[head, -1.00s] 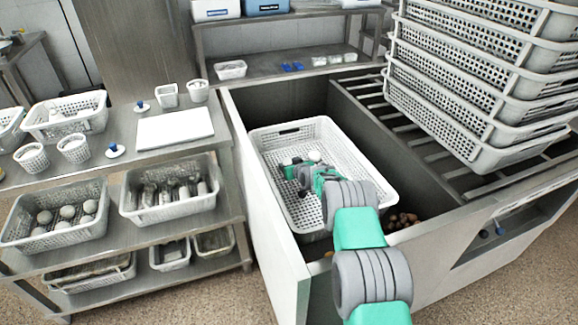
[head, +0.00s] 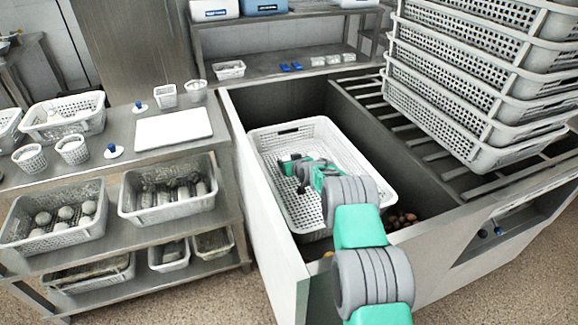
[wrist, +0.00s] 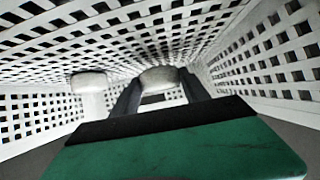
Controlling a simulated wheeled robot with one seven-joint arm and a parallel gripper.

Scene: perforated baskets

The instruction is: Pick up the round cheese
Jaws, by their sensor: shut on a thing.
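A pale, rounded piece that looks like the round cheese (wrist: 160,76) sits between the two dark fingers of my gripper (wrist: 160,92) in the wrist view. My gripper is shut on it. In the head view my gripper (head: 290,166) is down inside the white perforated basket (head: 328,128), towards its left side. The cheese is hidden there behind the gripper and arm. A second white, round-topped piece (wrist: 88,81) stands left of the fingers in the wrist view, apart from them.
The basket's walls stand close around my gripper. The basket is inside a deep grey bin (head: 241,113). A tall stack of baskets (head: 470,75) stands on the right. A steel table with a white board (head: 174,129) and small cups is on the left.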

